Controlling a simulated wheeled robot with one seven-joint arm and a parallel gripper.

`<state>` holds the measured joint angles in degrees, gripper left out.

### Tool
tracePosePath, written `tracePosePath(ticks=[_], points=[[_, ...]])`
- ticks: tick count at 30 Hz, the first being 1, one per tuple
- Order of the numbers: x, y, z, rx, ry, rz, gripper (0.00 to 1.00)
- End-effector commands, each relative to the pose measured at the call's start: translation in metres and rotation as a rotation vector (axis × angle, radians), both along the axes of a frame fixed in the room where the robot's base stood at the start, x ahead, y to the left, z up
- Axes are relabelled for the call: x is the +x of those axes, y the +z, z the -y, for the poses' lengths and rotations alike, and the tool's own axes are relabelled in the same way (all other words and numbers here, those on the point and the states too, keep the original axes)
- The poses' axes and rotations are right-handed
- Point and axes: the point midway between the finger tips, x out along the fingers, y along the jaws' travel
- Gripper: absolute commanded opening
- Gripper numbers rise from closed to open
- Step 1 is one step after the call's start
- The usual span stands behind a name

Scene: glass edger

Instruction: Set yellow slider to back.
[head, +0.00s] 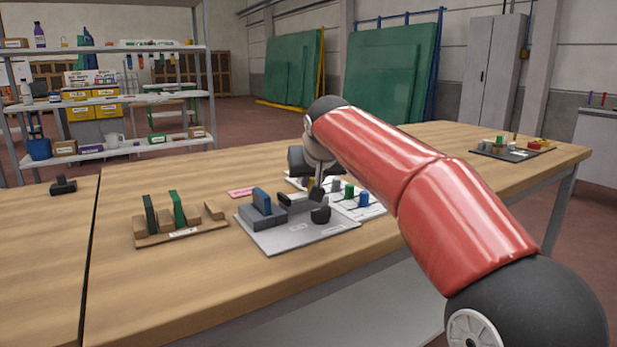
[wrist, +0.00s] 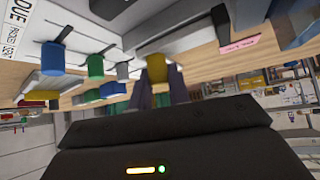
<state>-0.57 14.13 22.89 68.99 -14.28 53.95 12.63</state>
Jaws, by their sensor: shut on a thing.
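The slider panel is a white board (head: 376,211) with slots, partly behind my arm in the head view. A blue slider (head: 363,199) and a green slider (head: 349,190) stand on it. In the wrist view, which is tilted, the blue slider (wrist: 55,57) and green slider (wrist: 95,67) stand left of the yellow slider (wrist: 157,72). My gripper (wrist: 158,90) is shut on the yellow slider, with its dark fingers either side. In the head view my gripper (head: 314,188) is low over the panel and largely hides the yellow slider.
A grey fixture plate (head: 290,239) with a blue block (head: 262,201) lies in front and left of the panel. A wooden rack (head: 180,235) with green plates stands further left. A dark tray (head: 512,152) with small coloured parts lies at the far right. Bare wood separates them.

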Motion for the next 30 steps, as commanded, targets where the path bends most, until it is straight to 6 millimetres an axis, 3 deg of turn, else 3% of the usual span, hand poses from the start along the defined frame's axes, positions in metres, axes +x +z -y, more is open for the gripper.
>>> tracePosePath(ticks=[5,6,10,20,30], points=[[0.003,0.001,0.005,-0.003,-0.008,0.009,0.0],[0.003,0.001,0.005,-0.003,-0.009,0.009,0.23],[0.003,0.001,0.005,-0.003,-0.008,0.008,0.4],[-0.001,0.004,0.004,-0.002,-0.006,0.008,0.4],[-0.037,0.042,0.012,-0.002,-0.008,0.009,0.4]])
